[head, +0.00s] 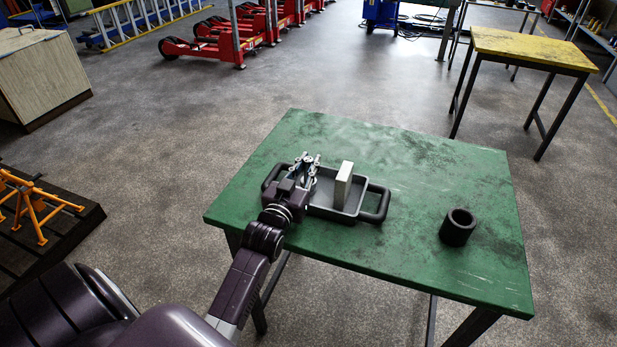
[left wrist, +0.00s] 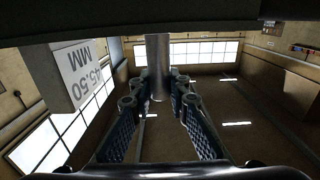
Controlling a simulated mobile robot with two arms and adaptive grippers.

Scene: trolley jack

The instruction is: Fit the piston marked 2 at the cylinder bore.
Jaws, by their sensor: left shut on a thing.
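A dark cylinder with an open bore (head: 457,230) stands upright on the right part of the green table. A grey tray with two dark handles (head: 333,213) lies left of it. My left gripper (head: 308,161) is at the tray's left part, its fingers closed around a slim grey metal cylindrical piece. That piece (left wrist: 158,62) shows between the fingers in the left wrist view; no number is visible on it, so I cannot tell which piston it is. My right gripper is not in view.
A pale upright block (head: 344,179) stands in the tray; in the left wrist view the block (left wrist: 80,72) reads 45.50 MM. The green table (head: 420,170) is clear between tray and cylinder. A yellow-topped table (head: 530,48) stands farther back, and red jacks (head: 230,35) stand behind.

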